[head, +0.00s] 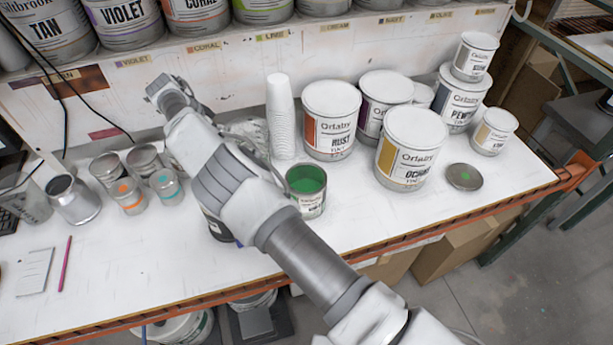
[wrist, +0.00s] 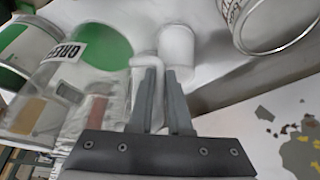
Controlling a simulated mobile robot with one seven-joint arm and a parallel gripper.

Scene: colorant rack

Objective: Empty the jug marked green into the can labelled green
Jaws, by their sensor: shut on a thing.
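An open can with green inside (head: 307,186) stands on the bench, right of my arm in the head view. My gripper (wrist: 163,85) shows in the wrist view, its two fingers close together on what looks like the pale handle of the jug. The clear jug (wrist: 98,105) has a label reading GREE-, and a green area shows at it; I cannot tell whether this is liquid inside or the can behind. In the head view my arm hides the fingers and most of the jug; a translucent part (head: 247,129) shows behind the arm.
A tall stack of white cups (head: 280,115) stands behind the green can. Closed rust (head: 330,125) and ochre (head: 408,150) cans stand close on its right, with a lid (head: 464,177) beyond. Small tins (head: 129,196) stand at the left. The bench front is mostly clear.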

